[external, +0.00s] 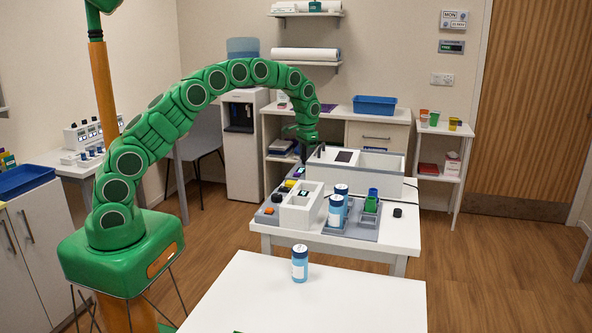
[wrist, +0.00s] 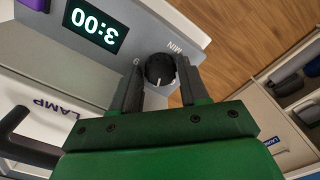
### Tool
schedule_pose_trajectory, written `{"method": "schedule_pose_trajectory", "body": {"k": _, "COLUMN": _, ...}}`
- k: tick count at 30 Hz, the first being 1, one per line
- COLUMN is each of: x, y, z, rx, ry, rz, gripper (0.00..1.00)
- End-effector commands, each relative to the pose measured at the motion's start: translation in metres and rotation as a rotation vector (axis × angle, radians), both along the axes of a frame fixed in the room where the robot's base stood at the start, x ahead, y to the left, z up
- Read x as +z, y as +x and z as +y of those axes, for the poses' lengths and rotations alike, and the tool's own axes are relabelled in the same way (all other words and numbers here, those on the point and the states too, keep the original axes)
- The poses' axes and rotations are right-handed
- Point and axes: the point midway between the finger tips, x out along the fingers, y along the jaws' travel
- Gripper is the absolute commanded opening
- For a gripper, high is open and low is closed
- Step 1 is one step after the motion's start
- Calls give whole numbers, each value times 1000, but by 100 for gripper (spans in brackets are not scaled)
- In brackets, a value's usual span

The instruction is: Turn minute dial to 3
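The minute dial (wrist: 161,70) is a round black knob with a white pointer mark, beside the label MIN on a grey panel in the wrist view. Its pointer faces the lower part of that picture. A dark display (wrist: 95,25) next to it shows 3:00 in pale green digits. My gripper (wrist: 160,85) has one dark finger on each side of the dial, with its jaws apart. I cannot tell whether the fingers touch the knob. In the external view my gripper (external: 300,136) hangs over the back of the device table, and the dial cannot be made out.
A white LAMP box (wrist: 40,110) with a black handle lies close beside my gripper. The device table (external: 390,237) also carries blue-and-white bottles (external: 336,211) and a green cup (external: 371,204). The front white table (external: 350,300) holds one bottle (external: 299,264) and is mostly clear.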

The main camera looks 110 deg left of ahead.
Motion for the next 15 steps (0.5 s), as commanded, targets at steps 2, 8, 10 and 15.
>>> {"method": "schedule_pose_trajectory", "body": {"k": 2, "x": 0, "y": 0, "z": 0, "rx": 0, "ry": -1, "rz": 1, "gripper": 45}}
{"method": "schedule_pose_trajectory", "body": {"k": 8, "x": 1, "y": 0, "z": 0, "rx": 1, "ry": -1, "rz": 1, "gripper": 45}}
{"method": "schedule_pose_trajectory", "body": {"k": 10, "x": 5, "y": 0, "z": 0, "rx": 1, "ry": 0, "rz": 0, "gripper": 45}}
{"method": "schedule_pose_trajectory", "body": {"k": 15, "x": 22, "y": 0, "z": 1, "rx": 1, "ry": 4, "rz": -3, "gripper": 45}}
